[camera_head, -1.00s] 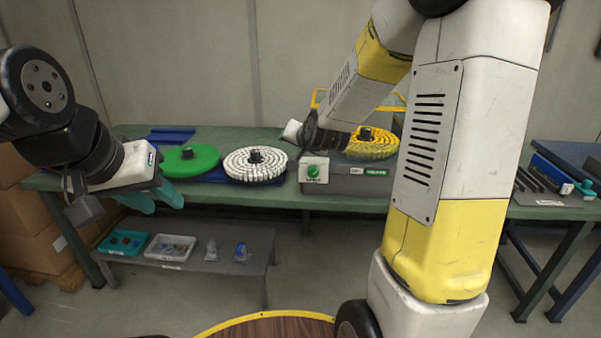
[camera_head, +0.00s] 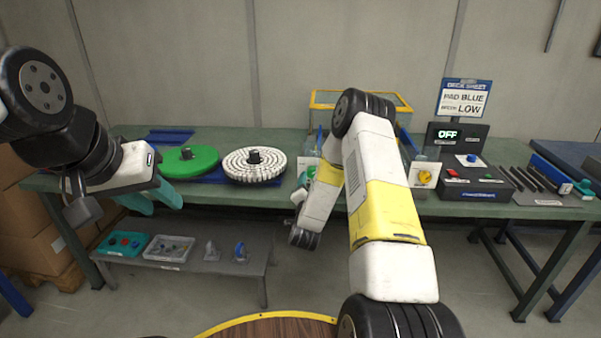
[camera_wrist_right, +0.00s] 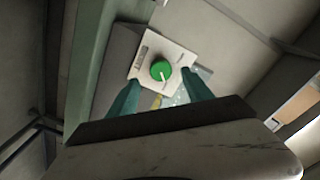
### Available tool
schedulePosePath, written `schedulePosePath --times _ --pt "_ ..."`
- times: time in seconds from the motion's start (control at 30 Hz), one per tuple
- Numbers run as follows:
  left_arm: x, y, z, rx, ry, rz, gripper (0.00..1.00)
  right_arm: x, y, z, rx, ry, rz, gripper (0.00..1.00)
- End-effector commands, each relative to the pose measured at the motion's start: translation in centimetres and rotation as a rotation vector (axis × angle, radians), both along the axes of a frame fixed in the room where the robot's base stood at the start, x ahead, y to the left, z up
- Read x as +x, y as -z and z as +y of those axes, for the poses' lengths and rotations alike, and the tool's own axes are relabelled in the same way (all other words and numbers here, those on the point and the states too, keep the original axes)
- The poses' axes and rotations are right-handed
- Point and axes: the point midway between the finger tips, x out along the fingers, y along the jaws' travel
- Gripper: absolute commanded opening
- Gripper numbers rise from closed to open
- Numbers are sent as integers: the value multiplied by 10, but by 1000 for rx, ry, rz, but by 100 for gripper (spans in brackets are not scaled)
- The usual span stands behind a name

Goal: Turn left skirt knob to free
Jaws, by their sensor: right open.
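The left skirt knob is green with a white pointer line and sits on a white plate; in the right wrist view the knob (camera_wrist_right: 161,70) lies between and beyond my fingertips. My right gripper (camera_wrist_right: 160,88) is open with nothing between its teal fingers, which appear short of the knob. In the head view the knob (camera_head: 309,172) is partly covered by my right arm, and the right fingers are hard to make out there. My left gripper (camera_head: 155,200) hangs at the left with its teal fingers apart and empty.
A yellow knob (camera_head: 424,178) sits on another plate to the right. A green disc (camera_head: 190,160) and a white segmented disc (camera_head: 253,166) lie on the green bench (camera_head: 280,201). A control box (camera_head: 470,183) stands right. A low grey shelf (camera_head: 205,265) holds trays.

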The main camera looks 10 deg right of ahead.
Motion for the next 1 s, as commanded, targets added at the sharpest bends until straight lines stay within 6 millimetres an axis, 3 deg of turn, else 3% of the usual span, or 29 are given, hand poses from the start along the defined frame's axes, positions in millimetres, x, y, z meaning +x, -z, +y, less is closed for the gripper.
schedulePosePath --times 0.3,0.7,1.0 --pt "0 0 0 0 0 0 36 45 0 -14 -1 1 0 59" --pt "0 0 0 0 0 0 36 53 0 -16 -1 -1 3 57" --pt "0 0 0 0 0 0 36 53 0 -16 -1 0 3 0"
